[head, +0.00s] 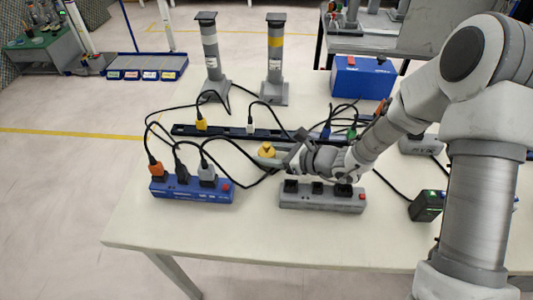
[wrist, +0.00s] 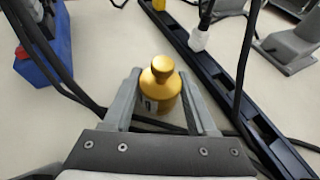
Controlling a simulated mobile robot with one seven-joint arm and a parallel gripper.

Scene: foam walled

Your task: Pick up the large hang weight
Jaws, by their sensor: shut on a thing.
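The large hang weight (wrist: 162,88) is a golden-yellow cylinder with a narrow neck and a round knob on top. In the wrist view it stands upright between the two grey fingers of my gripper (wrist: 160,76), which is shut on it. In the head view the weight (head: 267,149) shows as a small yellow shape at the end of my gripper (head: 264,158), near the middle of the table. Its lower part is hidden by the gripper, and I cannot tell whether it touches the table.
A blue power strip (head: 192,190) and a grey power strip (head: 322,198) lie at the front of the white table (head: 250,235). Black cables loop close around the weight. A long dark strip (head: 225,132) runs behind it. Two grey posts (head: 211,60) (head: 274,62) stand farther back.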

